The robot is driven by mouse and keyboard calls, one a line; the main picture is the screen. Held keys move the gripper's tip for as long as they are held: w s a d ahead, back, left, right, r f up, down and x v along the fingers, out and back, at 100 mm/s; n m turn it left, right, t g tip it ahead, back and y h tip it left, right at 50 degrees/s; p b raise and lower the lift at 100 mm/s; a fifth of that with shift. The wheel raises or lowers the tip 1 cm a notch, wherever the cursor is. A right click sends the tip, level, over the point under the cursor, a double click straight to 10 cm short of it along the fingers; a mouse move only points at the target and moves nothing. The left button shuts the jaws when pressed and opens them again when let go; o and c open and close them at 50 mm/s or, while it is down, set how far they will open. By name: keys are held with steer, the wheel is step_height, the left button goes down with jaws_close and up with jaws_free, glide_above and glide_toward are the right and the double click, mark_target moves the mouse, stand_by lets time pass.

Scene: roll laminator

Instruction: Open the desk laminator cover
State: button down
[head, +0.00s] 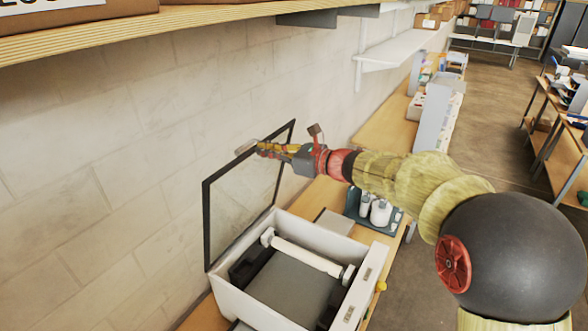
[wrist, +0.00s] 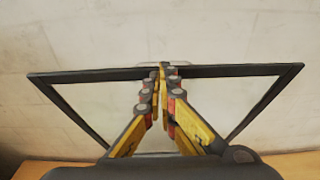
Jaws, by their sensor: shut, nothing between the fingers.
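The desk laminator (head: 338,291) stands on the wooden bench against the wall, with its white body and inner roller in open view. Its cover (head: 207,222), a clear panel in a dark frame, stands raised, roughly upright, at the wall side of the body. My gripper (head: 262,147) is at the cover's upper edge, with its fingers shut and nothing between them. In the wrist view, the gripper (wrist: 162,72) reaches to the middle of the cover's dark top bar (wrist: 230,71). I cannot tell whether the fingertips touch the bar.
The block wall (head: 110,150) is close behind the cover. A wooden shelf (head: 190,22) with boxes hangs above at the upper left. A tray with white bottles (head: 380,211) stands on the bench beyond the laminator. A white wall shelf (head: 400,50) is farther back.

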steer(key=w+a+r, duration=0.1)
steer(key=w+a, duration=0.3)
steer(key=a, duration=0.3)
steer(key=shift+w+a+r+p, duration=0.25)
steer(key=shift+r+p, duration=0.05)
steer(key=shift+r, duration=0.1)
